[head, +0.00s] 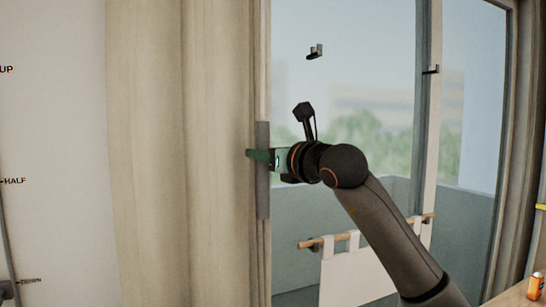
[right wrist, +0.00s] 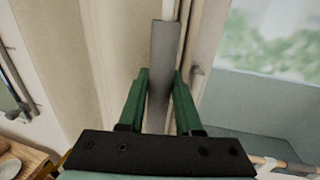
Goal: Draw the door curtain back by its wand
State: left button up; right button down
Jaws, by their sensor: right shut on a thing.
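The beige door curtain (head: 185,150) hangs in folds at the left of the glass door in the head view. Its wand has a long grey grip (head: 263,200) hanging upright along the curtain's right edge. My right gripper (head: 257,154), with green fingers, reaches it from the right and is shut on the grip. In the right wrist view the grey grip (right wrist: 164,50) stands between the two green fingers, with the curtain (right wrist: 95,60) behind and to the left. The fingers hide part of the grip. My left gripper is not in view.
The glass door (head: 350,80) is uncovered right of the wand. A wooden rod (head: 320,243) carries a white cloth (head: 350,280) low in front of it. Another curtain (head: 520,150) hangs at far right. An orange bottle (head: 535,287) stands on a wooden surface at lower right.

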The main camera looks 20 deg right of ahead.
jog(key=shift+a, duration=0.5)
jog(key=c, duration=0.6)
grip_release()
jog(key=shift+a, duration=0.15)
pick_arm(q)
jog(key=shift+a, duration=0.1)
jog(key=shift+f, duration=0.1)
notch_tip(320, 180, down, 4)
jog(key=b, duration=0.4)
pick_arm(e)
jog(key=v, duration=1.2)
jog(key=shift+s, duration=0.35)
